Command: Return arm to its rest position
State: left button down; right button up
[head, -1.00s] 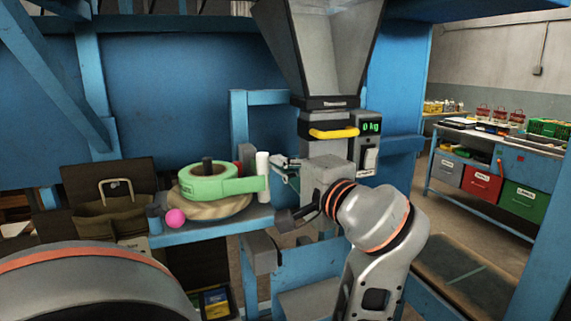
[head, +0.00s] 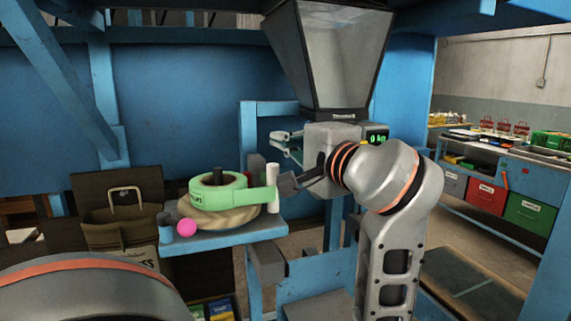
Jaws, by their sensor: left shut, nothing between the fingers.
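A blue shelf (head: 228,238) holds a green tape roll (head: 207,197), a pink ball (head: 187,228) and the white cylinder (head: 273,190). A hopper (head: 340,60) hangs above. Blue posts stand nearby. A bench with drawers (head: 485,195) is at right.

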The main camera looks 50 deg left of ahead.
pick_arm(q)
jog(key=w+f+m+t+h, duration=0.1)
jog(key=w+f+m+t, duration=0.15)
jog(key=w+f, duration=0.35)
jog(key=w+f+m+t+h, duration=0.1)
jog(key=w+f+t, duration=0.2)
jog(key=f, duration=0.5)
notch_tip(320, 180, down, 16)
jog(key=d+m+t+h, duration=0.1)
jog(key=d+m+h, duration=0.1)
jog(key=h, duration=0.2)
jog(key=s+d+f+g+h, duration=0.1)
jog(key=s+d+f+h, duration=0.3)
jog(key=s+f, duration=0.6)
jog(key=s+d+f+g+h, duration=0.1)
jog(key=s+d+f+h, duration=0.3)
jog(key=f, duration=1)
jog(key=d+f+n+t+h, duration=0.3)
jog(key=d+f+h, duration=0.3)
jog(key=d+f, duration=0.8)
jog(key=shift+w+d+f+t, duration=0.25)
jog(key=shift+w+d+t, duration=0.1)
jog(key=shift+d, duration=0.15)
